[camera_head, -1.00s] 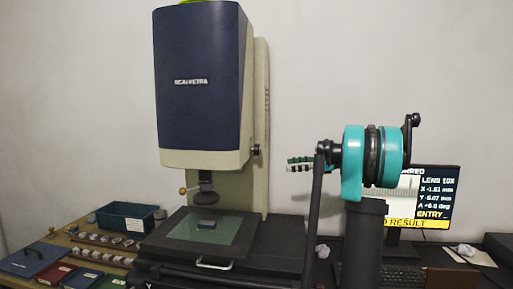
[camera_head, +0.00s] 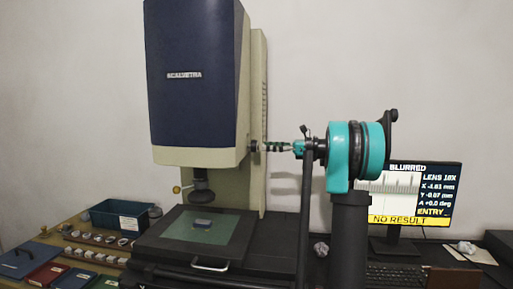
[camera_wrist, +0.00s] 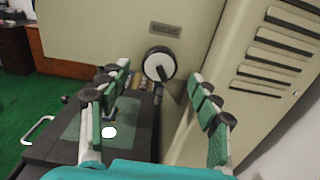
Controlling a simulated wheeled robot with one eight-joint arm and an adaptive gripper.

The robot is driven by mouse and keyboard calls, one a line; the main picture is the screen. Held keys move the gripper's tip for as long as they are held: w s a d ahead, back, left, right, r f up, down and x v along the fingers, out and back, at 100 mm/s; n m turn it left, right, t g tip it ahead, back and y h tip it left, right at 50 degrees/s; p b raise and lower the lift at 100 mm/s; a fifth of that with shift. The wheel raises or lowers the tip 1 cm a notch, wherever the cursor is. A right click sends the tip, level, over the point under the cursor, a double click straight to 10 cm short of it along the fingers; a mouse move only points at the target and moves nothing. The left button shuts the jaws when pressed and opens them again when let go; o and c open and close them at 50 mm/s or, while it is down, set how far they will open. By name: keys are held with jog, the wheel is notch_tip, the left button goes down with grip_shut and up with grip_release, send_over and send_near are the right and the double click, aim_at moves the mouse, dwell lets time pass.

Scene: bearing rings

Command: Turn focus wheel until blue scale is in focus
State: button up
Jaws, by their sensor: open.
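The focus wheel (camera_head: 256,146) is a small dark knob on the right side of the measuring machine. In the wrist view, the focus wheel (camera_wrist: 159,64) is a round white disc with a black rim and dark bar, ahead between the finger ends. My gripper (camera_head: 272,147) is open and points left at the wheel; in the wrist view, my gripper (camera_wrist: 162,80) has green-padded fingers spread apart. Contact cannot be told. The small blue scale (camera_head: 202,223) lies on the glass stage (camera_head: 176,231). The monitor (camera_head: 402,220) reads "BLURRED" and "NO RESULT".
The blue and beige machine head (camera_head: 198,80) stands over the stage. At left, a teal bin (camera_head: 119,216), rings and coloured folders cover a wooden bench. A keyboard (camera_head: 394,275) lies before the monitor. The beige housing with dark vents (camera_wrist: 270,55) is close on the right in the wrist view.

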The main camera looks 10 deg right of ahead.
aim_at(257, 146)
jog(key=shift+x, duration=2.7)
jog(key=shift+c, duration=0.5)
jog(key=c, duration=1.1)
jog(key=shift+o, duration=0.2)
jog(key=n, duration=0.4)
jog(key=shift+s+n, duration=0.1)
jog(key=shift+n, duration=1.8)
